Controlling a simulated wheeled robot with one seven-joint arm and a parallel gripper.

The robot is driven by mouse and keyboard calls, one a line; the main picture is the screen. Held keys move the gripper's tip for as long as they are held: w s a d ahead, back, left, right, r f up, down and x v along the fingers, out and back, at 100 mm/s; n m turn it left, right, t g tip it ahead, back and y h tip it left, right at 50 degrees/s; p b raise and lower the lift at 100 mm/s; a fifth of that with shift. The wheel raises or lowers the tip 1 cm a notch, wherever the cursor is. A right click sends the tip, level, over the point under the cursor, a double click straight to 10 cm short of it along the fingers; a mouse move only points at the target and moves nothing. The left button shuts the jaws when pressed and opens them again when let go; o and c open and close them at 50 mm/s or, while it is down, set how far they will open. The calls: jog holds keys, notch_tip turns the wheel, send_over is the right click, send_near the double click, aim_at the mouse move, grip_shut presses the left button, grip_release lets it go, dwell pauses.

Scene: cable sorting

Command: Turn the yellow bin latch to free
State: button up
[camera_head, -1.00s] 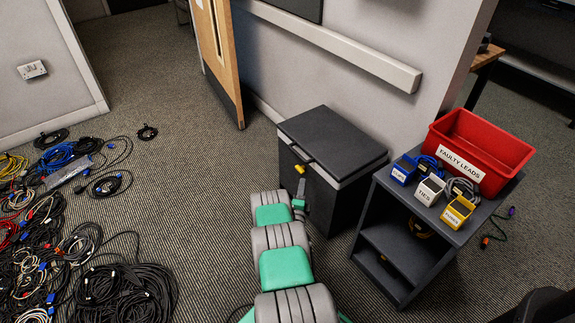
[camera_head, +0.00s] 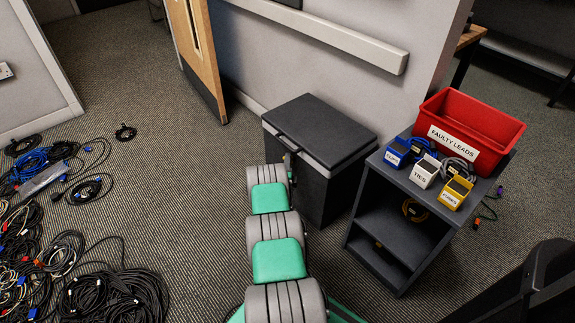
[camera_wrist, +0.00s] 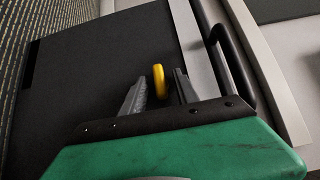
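The dark bin with a grey rim and black lid (camera_head: 325,128) stands against the wall in the head view. Its yellow latch (camera_wrist: 158,78) shows in the wrist view as a narrow upright piece on the dark front face (camera_wrist: 95,65). My gripper (camera_wrist: 157,92) is open, with one grey finger on each side of the latch. A gap shows between the latch and each finger; I cannot tell whether the tips touch the bin. In the head view my arm hides the latch and most of the gripper.
A black bar handle (camera_wrist: 232,62) runs along the rim, close to the right finger. A dark shelf cart (camera_head: 365,212) stands right of the bin, with a red bin (camera_head: 468,125) and small labelled boxes on top. Tangled cables (camera_head: 75,240) cover the floor at left.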

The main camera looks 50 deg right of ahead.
grip_shut()
dwell(0.4)
